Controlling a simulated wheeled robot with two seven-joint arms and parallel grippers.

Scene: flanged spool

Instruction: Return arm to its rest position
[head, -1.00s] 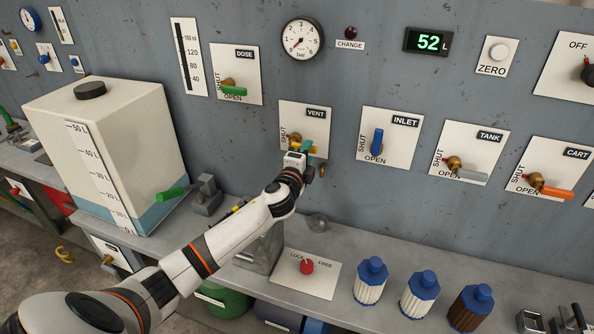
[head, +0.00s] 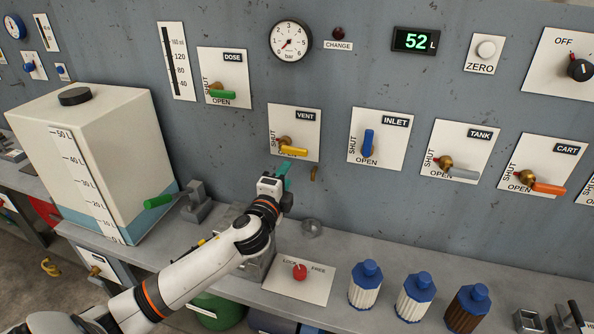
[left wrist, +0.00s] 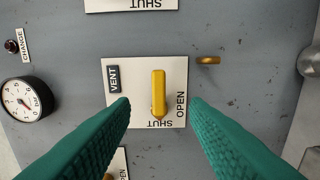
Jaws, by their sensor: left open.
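My left gripper (head: 284,172) is open and empty, just below the VENT panel (head: 312,116) in the head view. The yellow VENT handle (head: 293,151) lies nearly level, pointing right from its brass valve. In the left wrist view, the two green fingers (left wrist: 160,115) are spread wide, and the yellow handle (left wrist: 158,93) shows in the gap beyond them, apart from both. My left arm (head: 200,267) still reaches from the lower left to the wall. My right gripper is not in view.
A white tank (head: 100,150) with a green handle (head: 160,201) stands left of the arm. A red LOCK/FREE knob (head: 299,272) and blue-capped bottles (head: 416,297) are on the bench to the right. A short brass stub (head: 313,173) juts from the wall beside the gripper.

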